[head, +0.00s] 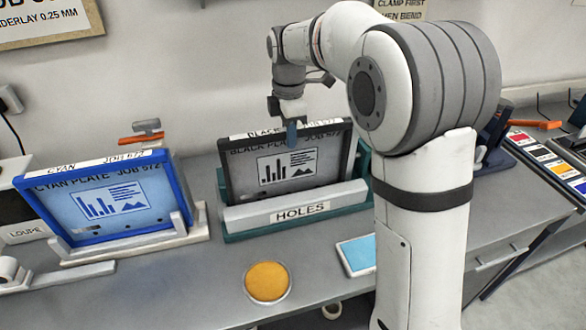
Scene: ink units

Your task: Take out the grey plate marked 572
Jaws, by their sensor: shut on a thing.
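The grey plate (240,178) stands in a dark frame (226,184) at the middle of the bench. It reads BLACK PLATE JOB 572 and carries a chart print. The plate leans back slightly in a green stand (229,234) with a grey front bar (297,207) labelled HOLES, which covers its lower edge. My gripper (292,133) reaches down from above and is shut on the plate at its top edge, near the middle. The finger behind the plate is hidden. A blue-framed plate (101,202), marked CYAN PLATE JOB 572, stands in a separate pale stand (170,237) to the left.
An orange-handled clamp (141,138) is behind the cyan plate. A round orange disc (267,281) and a blue-and-white pad (358,254) lie in front of the HOLES stand. Colour swatches (546,160) lie at the far right. My arm hides the bench right of the stand.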

